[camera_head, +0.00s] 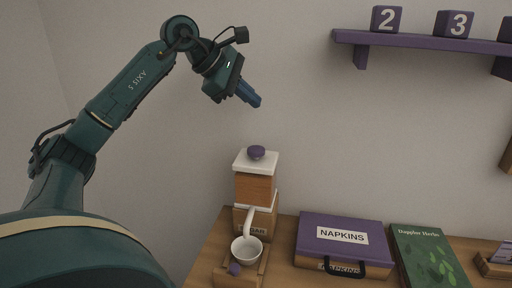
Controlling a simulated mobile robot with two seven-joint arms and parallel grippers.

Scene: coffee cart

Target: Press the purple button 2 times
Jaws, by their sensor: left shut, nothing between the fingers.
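A purple rounded button (256,153) sits on the white top of a tall wooden dispenser (255,189). A smaller purple ball (235,269) shows at the dispenser's wooden base, in front of a white cup (246,250). I cannot tell from this view which of the two purple parts is the one to press. My left gripper (257,102) is shut and empty. It is in the air above the dispenser, with its blue fingers pointing down and to the right, apart from the top button. My right gripper is not in view.
A purple napkin box (327,229) and a green book (424,254) lie on the wooden table to the right of the dispenser. A purple shelf (420,41) with number blocks (386,18) is on the wall at upper right. The air between gripper and button is clear.

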